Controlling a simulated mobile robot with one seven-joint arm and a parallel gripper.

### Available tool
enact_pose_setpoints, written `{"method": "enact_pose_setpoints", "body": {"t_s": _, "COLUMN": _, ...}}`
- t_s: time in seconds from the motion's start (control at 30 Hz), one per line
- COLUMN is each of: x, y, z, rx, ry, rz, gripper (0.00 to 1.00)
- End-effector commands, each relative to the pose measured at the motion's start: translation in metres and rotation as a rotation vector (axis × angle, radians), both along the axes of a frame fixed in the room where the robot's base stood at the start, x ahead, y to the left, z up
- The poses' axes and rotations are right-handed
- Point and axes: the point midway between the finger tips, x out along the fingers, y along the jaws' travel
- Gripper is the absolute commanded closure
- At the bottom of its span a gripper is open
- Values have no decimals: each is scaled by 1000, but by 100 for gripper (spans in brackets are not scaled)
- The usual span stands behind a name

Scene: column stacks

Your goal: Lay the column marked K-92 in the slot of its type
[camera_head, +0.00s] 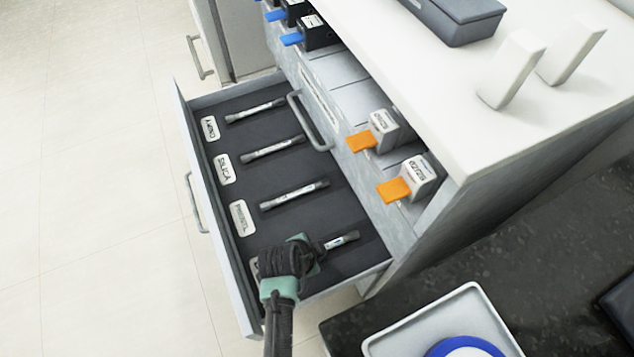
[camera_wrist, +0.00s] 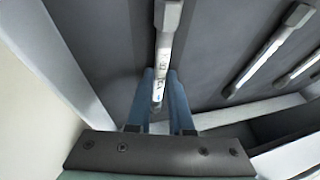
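An open drawer (camera_head: 222,118) with a dark lining holds several metal columns in a row, each beside a white type plate. The second plate (camera_head: 224,169) seems to read SILICA; the plate nearest my gripper is mostly hidden. My gripper (camera_head: 300,262) is low at the drawer's near end. Its blue fingers (camera_wrist: 161,98) lie close on both sides of a column (camera_wrist: 162,52) with a white label and a small blue mark. This column (camera_head: 342,241) sticks out right of the gripper in the head view. Its marking is too small to read. Whether it rests on the lining cannot be told.
Above the drawer, a shelf holds white boxes with orange tabs (camera_head: 394,190) and black boxes with blue tabs (camera_head: 292,39). A cabinet with a white top (camera_head: 440,110) overhangs on the right. A tray (camera_head: 478,300) lies on a dark counter (camera_head: 540,230) at lower right.

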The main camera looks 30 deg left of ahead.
Motion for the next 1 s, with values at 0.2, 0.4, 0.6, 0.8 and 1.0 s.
{"method": "enact_pose_setpoints", "body": {"t_s": 0.2, "x": 0, "y": 0, "z": 0, "rx": 0, "ry": 0, "rz": -1, "gripper": 46}}
{"method": "enact_pose_setpoints", "body": {"t_s": 0.4, "x": -2, "y": -1, "z": -1, "rx": -2, "ry": 5, "rz": -1, "gripper": 46}}
{"method": "enact_pose_setpoints", "body": {"t_s": 0.6, "x": -8, "y": -1, "z": 16, "rx": -3, "ry": 4, "rz": -2, "gripper": 46}}
{"method": "enact_pose_setpoints", "body": {"t_s": 0.8, "x": -26, "y": 2, "z": 57, "rx": 0, "ry": 0, "rz": -1, "gripper": 46}}
{"method": "enact_pose_setpoints", "body": {"t_s": 1.0, "x": -44, "y": 5, "z": 94, "rx": 2, "ry": -3, "rz": 1, "gripper": 46}}
